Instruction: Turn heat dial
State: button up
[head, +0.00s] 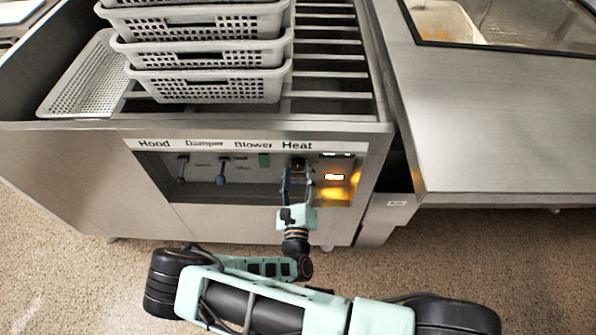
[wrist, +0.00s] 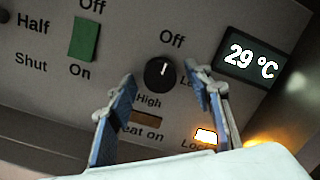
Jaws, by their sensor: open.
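The heat dial (wrist: 160,73) is a round black knob with a white pointer line in the wrist view. The line points up, close to the "Off" label above it; "High" is printed below it. In the head view the dial (head: 298,163) sits under the word "Heat". My gripper (wrist: 165,85) is open, with one blue-padded finger on each side below the dial. The fingers look apart from the knob; the exact distance to the panel is unclear. In the head view my gripper (head: 298,178) is in front of the Heat part of the panel.
A display (wrist: 252,58) reads 29 °C, with a lit lamp (wrist: 205,137) below. A green blower switch (wrist: 84,39) is left of the dial. Damper (head: 222,181) and hood (head: 181,181) levers stand farther left. Stacked grey baskets (head: 205,86) sit above on the rails.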

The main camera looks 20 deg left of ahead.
notch_tip(320, 180, up, 10)
dwell(0.6)
jog(key=shift+f, duration=0.1)
jog(key=shift+c, duration=0.2)
